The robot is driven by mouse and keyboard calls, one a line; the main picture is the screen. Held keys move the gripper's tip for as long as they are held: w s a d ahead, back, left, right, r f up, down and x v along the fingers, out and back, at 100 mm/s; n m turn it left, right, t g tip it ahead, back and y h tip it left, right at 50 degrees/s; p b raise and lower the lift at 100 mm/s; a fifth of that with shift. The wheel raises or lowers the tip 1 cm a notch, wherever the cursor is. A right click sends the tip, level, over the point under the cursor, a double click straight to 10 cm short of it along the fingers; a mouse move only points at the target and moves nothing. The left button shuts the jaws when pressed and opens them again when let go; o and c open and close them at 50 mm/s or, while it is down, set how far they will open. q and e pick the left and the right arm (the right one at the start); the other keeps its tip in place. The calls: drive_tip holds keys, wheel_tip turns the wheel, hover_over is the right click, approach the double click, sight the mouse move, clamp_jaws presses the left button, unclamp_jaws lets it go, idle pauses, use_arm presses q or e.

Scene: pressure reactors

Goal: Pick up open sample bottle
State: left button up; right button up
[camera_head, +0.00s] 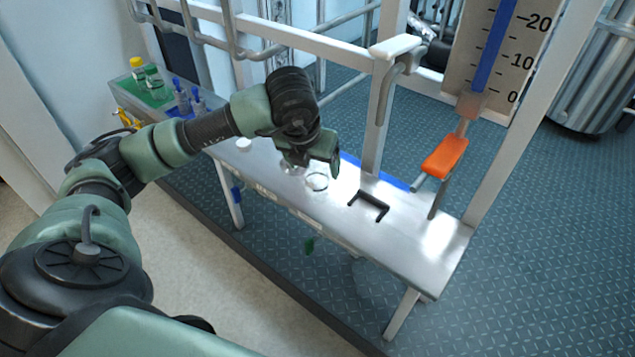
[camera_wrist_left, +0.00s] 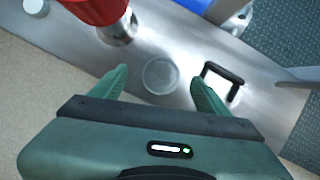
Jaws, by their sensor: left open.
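The open sample bottle (camera_head: 317,182) is clear glass and stands on the metal bench (camera_head: 420,232), near its middle. From above in the left wrist view, the bottle (camera_wrist_left: 160,76) shows as a round, see-through rim. My left gripper (camera_head: 322,152) is just behind and above the bottle in the head view. In the left wrist view its two green fingers (camera_wrist_left: 159,75) are spread and empty, with the bottle lying between their tips in the picture. I cannot tell the exact height gap. My right gripper is not in view.
A red part with a metal nozzle (camera_wrist_left: 118,30) is close beside the bottle. A black bracket (camera_head: 370,205) lies to its right, a white cap (camera_head: 244,145) to its left. A green tray (camera_head: 150,92) with bottles is at the far left. An orange handle (camera_head: 445,157) is at the right.

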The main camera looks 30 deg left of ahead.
use_arm(q)
drive_tip(key=x, duration=0.3)
drive_tip(key=shift+w+f, duration=0.15)
drive_tip(key=shift+f, duration=0.1)
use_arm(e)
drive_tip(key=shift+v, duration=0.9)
use_arm(q)
drive_tip(key=shift+d, duration=0.1)
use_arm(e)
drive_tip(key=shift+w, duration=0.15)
use_arm(q)
drive_tip(key=c, duration=1.5)
drive_tip(key=shift+c, duration=0.2)
drive_tip(key=shift+r, duration=0.1)
